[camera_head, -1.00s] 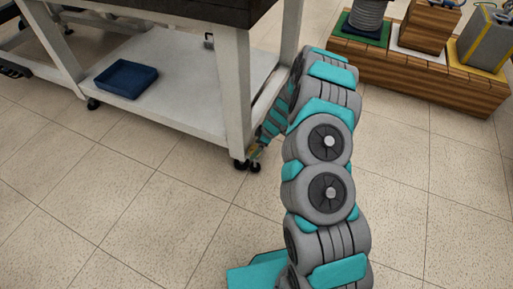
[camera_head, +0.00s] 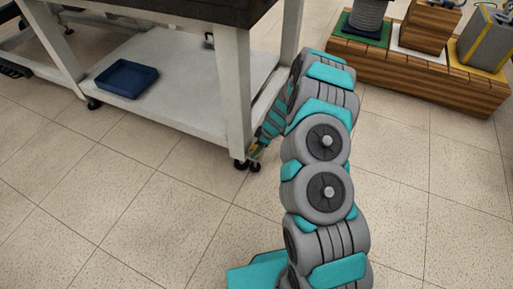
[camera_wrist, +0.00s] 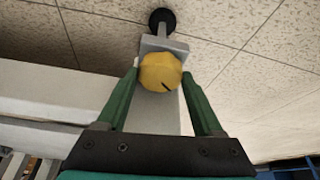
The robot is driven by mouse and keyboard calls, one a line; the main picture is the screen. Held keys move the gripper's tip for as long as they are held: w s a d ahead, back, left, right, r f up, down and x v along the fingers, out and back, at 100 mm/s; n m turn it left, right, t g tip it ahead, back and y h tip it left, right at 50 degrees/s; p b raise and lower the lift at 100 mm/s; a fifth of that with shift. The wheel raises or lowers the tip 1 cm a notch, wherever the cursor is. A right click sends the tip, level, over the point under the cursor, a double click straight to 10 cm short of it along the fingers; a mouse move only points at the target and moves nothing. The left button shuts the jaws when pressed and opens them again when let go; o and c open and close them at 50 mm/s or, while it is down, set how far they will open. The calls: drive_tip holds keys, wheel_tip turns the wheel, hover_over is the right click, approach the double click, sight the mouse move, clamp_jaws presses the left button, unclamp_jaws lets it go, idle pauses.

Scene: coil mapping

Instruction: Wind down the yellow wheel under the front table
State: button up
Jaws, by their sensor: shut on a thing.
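The yellow wheel (camera_wrist: 161,71) shows in the wrist view, round with a dark mark on its lower right. It sits by the foot of a white table leg. My gripper (camera_wrist: 160,78) has its green fingers on both sides of the wheel and is shut on it. In the head view my gripper (camera_head: 257,150) is small and low beside the front table's near leg (camera_head: 238,100), and the wheel is mostly hidden there. A dark caster (camera_wrist: 161,20) shows beyond the wheel in the wrist view.
The front table has a white lower shelf (camera_head: 185,95) with a blue tray (camera_head: 127,79) on it. A wooden platform (camera_head: 420,75) with several items stands at the back right. The tiled floor (camera_head: 130,210) at the left front is clear.

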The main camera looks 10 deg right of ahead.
drive_tip(key=c, duration=0.3)
drive_tip(key=shift+f+m+t+b, duration=0.15)
drive_tip(key=shift+m+t+b, duration=0.25)
drive_tip(key=shift+m+b, duration=0.6)
drive_tip(key=shift+m+t+h+b, duration=0.35)
drive_tip(key=shift+m+b, duration=0.25)
drive_tip(key=shift+m, duration=0.4)
drive_tip(key=shift+s+a+m+h, duration=0.15)
drive_tip(key=shift+m+h, duration=0.3)
drive_tip(key=shift+m, duration=0.55)
